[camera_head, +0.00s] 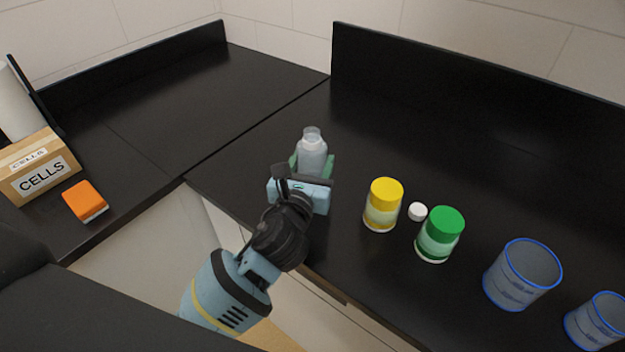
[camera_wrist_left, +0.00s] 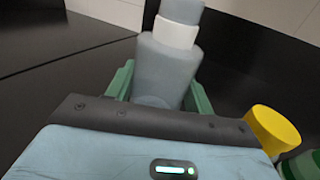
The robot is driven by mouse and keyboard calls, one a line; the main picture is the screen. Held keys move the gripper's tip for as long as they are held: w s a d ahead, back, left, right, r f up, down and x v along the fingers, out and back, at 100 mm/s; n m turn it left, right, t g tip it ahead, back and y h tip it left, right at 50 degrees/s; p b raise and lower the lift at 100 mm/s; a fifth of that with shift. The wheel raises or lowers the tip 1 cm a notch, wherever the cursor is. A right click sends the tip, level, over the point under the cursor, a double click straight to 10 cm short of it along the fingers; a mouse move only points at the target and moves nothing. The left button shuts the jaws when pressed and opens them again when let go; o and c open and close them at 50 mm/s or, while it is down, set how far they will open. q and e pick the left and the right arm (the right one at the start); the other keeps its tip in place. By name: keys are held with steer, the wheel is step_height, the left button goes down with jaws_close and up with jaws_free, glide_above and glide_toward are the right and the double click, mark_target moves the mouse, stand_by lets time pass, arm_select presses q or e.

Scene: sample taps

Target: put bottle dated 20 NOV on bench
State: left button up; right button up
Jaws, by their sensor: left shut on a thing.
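A translucent grey bottle (camera_head: 312,155) with a narrow neck stands at the near edge of the black bench (camera_head: 390,130). My left gripper (camera_head: 312,165) is shut on the bottle, with one green finger on each side. In the left wrist view the bottle (camera_wrist_left: 168,70) fills the middle between the green fingers, upright or slightly tilted, with a white band at its neck. No date can be read on it. I cannot tell whether its base touches the bench. My right gripper is not in view.
A yellow-lidded jar (camera_head: 383,205), a small white cap (camera_head: 417,211), a green-lidded jar (camera_head: 439,235) and two blue-rimmed beakers (camera_head: 522,274) stand right of the gripper. A CELLS box (camera_head: 40,168) and an orange block (camera_head: 85,201) are on the left counter. The bench behind the bottle is clear.

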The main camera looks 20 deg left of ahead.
arm_select(q)
step_height(320, 180, down, 5)
steer(key=shift+f+b, duration=0.1)
steer(key=shift+b, duration=0.7)
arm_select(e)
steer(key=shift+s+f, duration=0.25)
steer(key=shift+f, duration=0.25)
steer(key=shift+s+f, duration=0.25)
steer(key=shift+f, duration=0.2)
arm_select(q)
steer(key=o, duration=1.2)
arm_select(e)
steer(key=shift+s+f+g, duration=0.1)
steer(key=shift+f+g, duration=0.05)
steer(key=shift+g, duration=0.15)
